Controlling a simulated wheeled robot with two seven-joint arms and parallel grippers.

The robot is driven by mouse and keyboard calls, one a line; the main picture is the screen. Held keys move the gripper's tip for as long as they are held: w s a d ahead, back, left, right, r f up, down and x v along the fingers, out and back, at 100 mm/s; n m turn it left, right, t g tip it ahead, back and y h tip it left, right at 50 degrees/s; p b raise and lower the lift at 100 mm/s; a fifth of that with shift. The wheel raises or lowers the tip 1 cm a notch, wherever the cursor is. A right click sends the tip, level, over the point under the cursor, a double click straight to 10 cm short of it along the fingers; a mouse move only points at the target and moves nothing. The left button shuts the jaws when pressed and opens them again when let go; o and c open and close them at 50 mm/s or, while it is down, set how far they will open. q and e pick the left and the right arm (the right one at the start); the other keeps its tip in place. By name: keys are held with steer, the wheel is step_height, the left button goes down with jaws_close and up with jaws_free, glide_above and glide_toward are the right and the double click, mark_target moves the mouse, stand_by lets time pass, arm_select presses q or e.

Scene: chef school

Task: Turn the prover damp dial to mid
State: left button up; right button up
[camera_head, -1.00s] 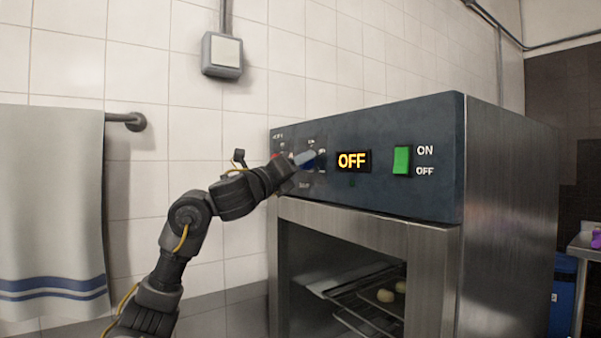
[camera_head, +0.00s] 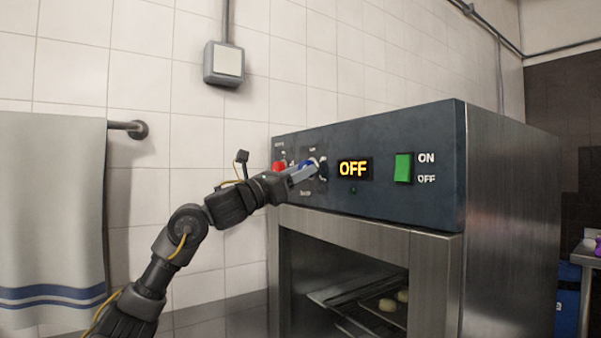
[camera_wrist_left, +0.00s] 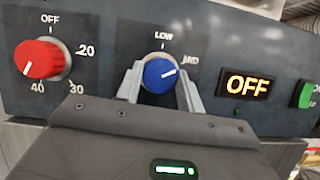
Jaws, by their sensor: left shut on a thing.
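The blue damp dial (camera_wrist_left: 159,76) sits on the dark panel in the left wrist view, with LOW above it and MID at its upper right. Its white pointer mark faces right and slightly up, toward MID. My left gripper (camera_wrist_left: 161,84) is shut on the dial, one finger on each side. The lower part of the dial's surroundings is hidden behind my gripper body. In the head view the left gripper (camera_head: 304,172) reaches the panel from the left and partly covers the blue dial (camera_head: 308,163). My right gripper is not in view.
A red dial (camera_wrist_left: 41,60) with OFF, 20, 30 and 40 is left of the blue one. A lit OFF display (camera_head: 353,168) and a green switch (camera_head: 403,168) are to the right. Below is the oven-like cavity with trays (camera_head: 385,312). A towel (camera_head: 50,215) hangs left.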

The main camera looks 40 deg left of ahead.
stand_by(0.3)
arm_select(q)
steer(key=o, duration=1)
steer(key=b+v, duration=0.5)
steer(key=v, duration=0.5)
steer(key=shift+s+a+f+b, duration=0.1)
steer(key=shift+s+f+b, duration=0.05)
steer(key=shift+s+b, duration=0.2)
